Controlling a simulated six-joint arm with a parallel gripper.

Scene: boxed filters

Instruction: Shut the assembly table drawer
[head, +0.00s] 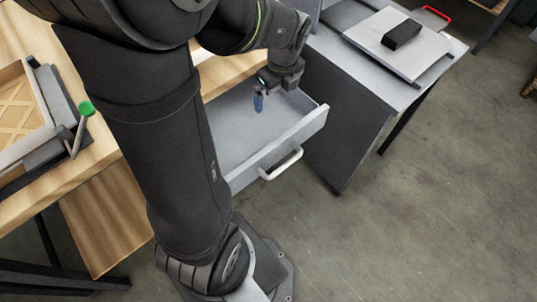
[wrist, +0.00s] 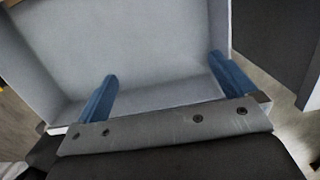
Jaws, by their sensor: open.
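The assembly table drawer (head: 240,125) is a grey open box, pulled out from under the wooden table top (head: 228,72). Its front panel (head: 245,171) carries a white bar handle (head: 281,164). The inside that shows is empty. My gripper (head: 258,101) hangs over the drawer in the head view, pointing down. In the wrist view, the two blue fingers (wrist: 162,92) stand wide apart with nothing between them, and the drawer floor (wrist: 150,50) and walls lie beyond. Whether the fingers touch the drawer cannot be told. My arm hides the drawer's left part in the head view.
A grey cabinet (head: 345,108) stands right of the drawer, with a plate (head: 385,52) and a black block (head: 402,34) on top. The floor in front of the handle is clear.

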